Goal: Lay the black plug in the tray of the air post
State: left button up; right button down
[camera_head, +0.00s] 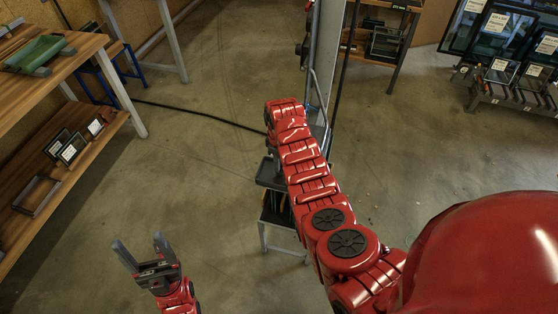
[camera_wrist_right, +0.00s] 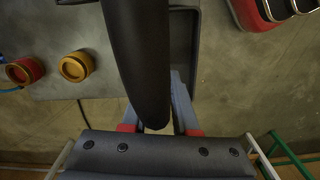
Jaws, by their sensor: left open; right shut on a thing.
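My right gripper (camera_wrist_right: 156,105) is shut on a long black rounded piece, the black plug (camera_wrist_right: 140,55), which fills the middle of the right wrist view. The finger with the red pad shows on each side of it. Behind the plug is a dark rimmed recess (camera_wrist_right: 196,45), which looks like the tray. In the head view a dark tray (camera_head: 268,180) sticks out from the post, low beside my right arm, and the arm hides part of it. The right fingers are hidden there. My left gripper (camera_head: 143,247) is open and empty above bare floor.
The grey panel carries a red knob (camera_wrist_right: 25,70) and a yellow knob (camera_wrist_right: 75,66). Framed panes (camera_head: 500,40) stand at the upper right. A black cable (camera_head: 190,112) crosses the floor.

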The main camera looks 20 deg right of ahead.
jog(key=shift+f, duration=0.15)
jog(key=shift+f, duration=0.15)
jog(key=shift+f+b, duration=0.15)
jog(key=shift+b, duration=0.15)
jog(key=c, duration=0.7)
grip_release()
jog(key=shift+r, duration=0.2)
